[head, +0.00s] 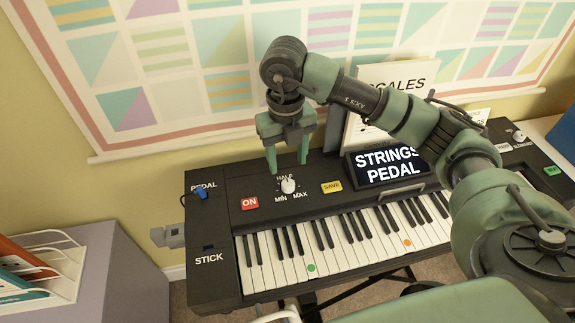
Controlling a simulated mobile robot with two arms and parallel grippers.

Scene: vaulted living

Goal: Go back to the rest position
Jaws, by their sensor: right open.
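My right gripper (287,163) hangs above the back of a black keyboard (222,272), pointing down. Its two green fingers are apart and nothing shows between them. A white knob (288,186) marked MIN, HALF and MAX sits on the panel just below the fingertips. My right arm comes in from the right and reaches across above the keys. I do not see my left gripper.
The panel has a red ON button (250,203), a yellow SAVE button (331,187), a blue pedal lever (201,193) and a screen (388,163) reading STRINGS PEDAL. A SCALES book (398,74) stands behind. A grey cabinet (135,284) with a file rack (62,262) is at left.

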